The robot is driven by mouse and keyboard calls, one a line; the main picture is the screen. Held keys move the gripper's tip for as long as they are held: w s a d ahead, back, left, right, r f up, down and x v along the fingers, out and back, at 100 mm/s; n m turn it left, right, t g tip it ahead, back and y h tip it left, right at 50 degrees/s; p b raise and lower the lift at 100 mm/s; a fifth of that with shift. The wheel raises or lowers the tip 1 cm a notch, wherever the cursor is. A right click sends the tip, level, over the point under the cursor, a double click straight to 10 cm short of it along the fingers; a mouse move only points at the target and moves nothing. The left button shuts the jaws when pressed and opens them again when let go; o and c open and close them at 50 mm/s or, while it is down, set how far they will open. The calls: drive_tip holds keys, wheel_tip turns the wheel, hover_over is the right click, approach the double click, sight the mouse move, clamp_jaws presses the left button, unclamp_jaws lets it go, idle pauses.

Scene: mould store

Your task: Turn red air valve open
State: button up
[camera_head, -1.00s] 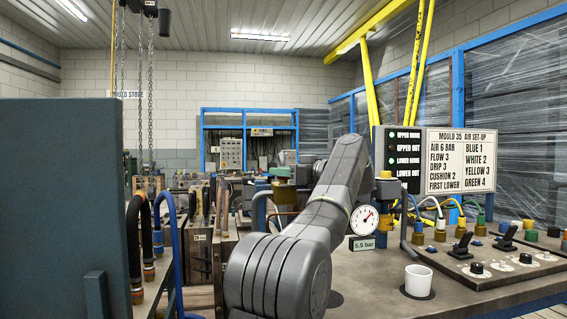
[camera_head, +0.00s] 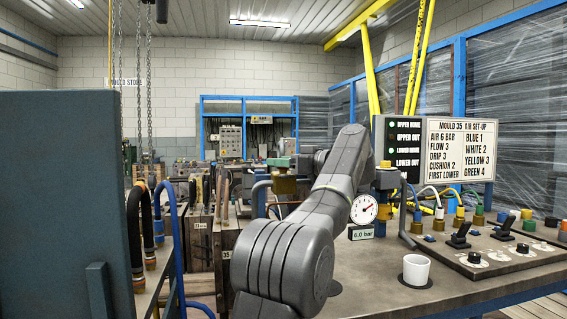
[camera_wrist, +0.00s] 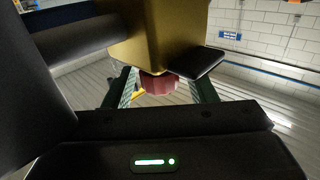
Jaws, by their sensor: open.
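In the wrist view, a dark red part (camera_wrist: 157,84), which looks like the red air valve's knob, sits at the end of a brass-coloured body (camera_wrist: 165,35). My gripper (camera_wrist: 162,92) is open, with one finger on each side of the red part. I cannot tell whether the fingers touch it. In the head view, my arm hides my gripper and I see no red valve. A round gauge (camera_head: 364,209) stands beside the arm, and its label (camera_head: 361,232) reads 6.0 bar.
A white cup (camera_head: 416,270) stands on the bench (camera_head: 365,285). A control panel (camera_head: 510,258) with levers and knobs is at right, below the set-up board (camera_head: 461,150). Hoses and fittings line the bench behind. A dark blue-grey panel (camera_head: 60,200) blocks the left.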

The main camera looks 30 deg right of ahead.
drive_tip(key=shift+s, duration=0.1)
drive_tip(key=p+v, duration=0.3)
drive_tip(key=v, duration=1)
drive_tip(key=shift+s+d, duration=0.25)
drive_tip(key=shift+w+a, duration=0.1)
drive_tip(key=shift+w, duration=0.05)
drive_tip(key=b+x, duration=0.3)
drive_tip(key=x, duration=1)
drive_tip(key=shift+w+a, duration=0.2)
drive_tip(key=shift+w, duration=0.05)
